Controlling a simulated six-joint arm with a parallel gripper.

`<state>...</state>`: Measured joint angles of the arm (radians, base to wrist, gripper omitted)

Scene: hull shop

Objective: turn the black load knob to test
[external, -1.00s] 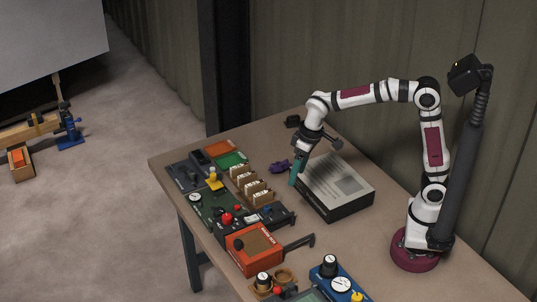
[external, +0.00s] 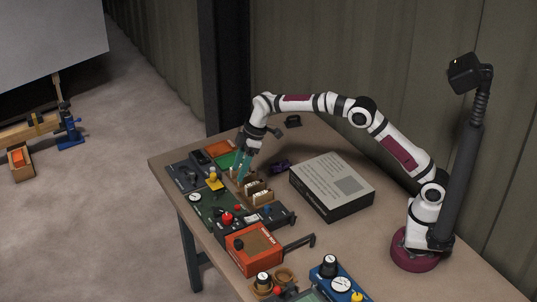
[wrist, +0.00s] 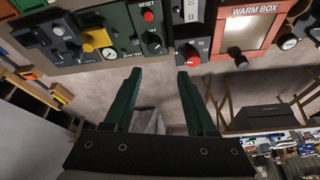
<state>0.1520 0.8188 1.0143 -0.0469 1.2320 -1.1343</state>
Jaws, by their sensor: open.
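Several black knobs show, and I cannot read a load or test label on any of them. In the wrist view one black knob (wrist: 152,43) sits on the green panel (wrist: 119,22), below a red reset button (wrist: 149,16). Another dark knob with red on it (wrist: 190,54) sits on the dark panel to its right. My gripper (external: 241,170), with teal fingers, points down above the row of panels, near the card rack, in the external view. In the wrist view my gripper (wrist: 156,72) is open and empty, its fingertips apart from the knobs. Which way the knobs point is unclear.
The orange warm box (external: 262,242) with a dark handle stands to the front. A wooden card rack (external: 262,197) and a black-sided box (external: 333,207) stand on the table (external: 310,250). A yellow knob (wrist: 97,38) is on the green panel's left. Clear tabletop lies around the box.

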